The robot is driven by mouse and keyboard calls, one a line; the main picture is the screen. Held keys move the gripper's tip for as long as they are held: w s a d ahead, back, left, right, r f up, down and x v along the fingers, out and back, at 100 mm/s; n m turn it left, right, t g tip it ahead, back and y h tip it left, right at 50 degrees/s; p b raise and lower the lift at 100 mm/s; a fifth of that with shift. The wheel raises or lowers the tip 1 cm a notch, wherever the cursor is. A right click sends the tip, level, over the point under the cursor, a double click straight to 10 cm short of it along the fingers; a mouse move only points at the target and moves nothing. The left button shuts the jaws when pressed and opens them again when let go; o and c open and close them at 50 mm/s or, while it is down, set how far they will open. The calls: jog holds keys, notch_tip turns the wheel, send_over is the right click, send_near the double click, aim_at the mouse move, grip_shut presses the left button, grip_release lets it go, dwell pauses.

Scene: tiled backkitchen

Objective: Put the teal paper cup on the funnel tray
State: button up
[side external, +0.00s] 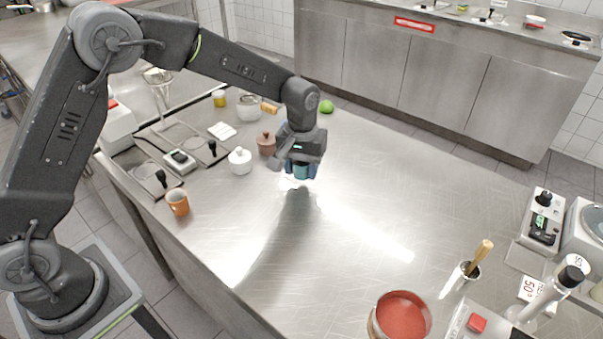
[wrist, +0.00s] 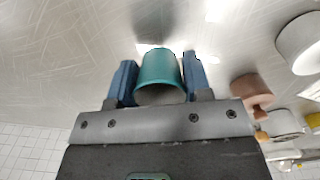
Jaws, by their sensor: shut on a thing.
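The teal paper cup (side external: 301,171) is between the blue fingers of my gripper (side external: 300,174), a little above the steel counter with a shadow below it. In the wrist view the cup (wrist: 160,70) sits between both fingers of my gripper (wrist: 160,80), its open end facing the camera. My gripper is shut on it. Low grey trays (side external: 180,137) lie at the left end of the counter, and a funnel-like piece (side external: 158,76) stands behind them. I cannot tell for certain which of these is the funnel tray.
A white lidded pot (side external: 240,161), a brown lidded pot (side external: 266,144) and an orange cup (side external: 177,202) stand left of my gripper. A green ball-like thing (side external: 326,106) lies behind it. A red-filled tub (side external: 402,315) is at the front. The counter's middle is clear.

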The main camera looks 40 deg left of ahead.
jog(key=shift+f, duration=1.05)
jog(key=shift+f, duration=0.2)
jog(key=o, duration=0.9)
jog(key=shift+o, duration=0.2)
